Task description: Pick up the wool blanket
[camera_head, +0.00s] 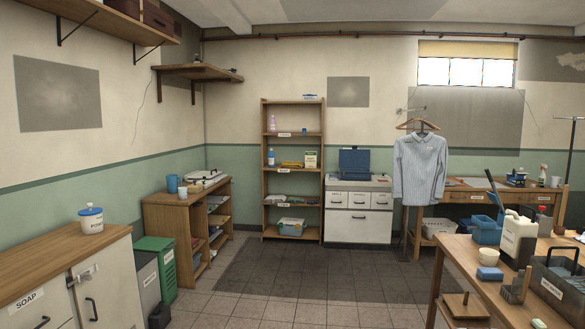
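I cannot pick out a wool blanket for certain in the head view. Small items that may be folded cloth lie in the low wooden cabinet (160,217) at the left, too small to identify. Neither of my grippers shows in this view.
A cabinet marked SOAP (107,285) stands at near left, beside green and grey bins (156,262). A wooden shelf unit (264,170) and white cabinet (358,228) line the back wall. A cluttered table (462,262) is at right. The middle floor (310,275) is clear.

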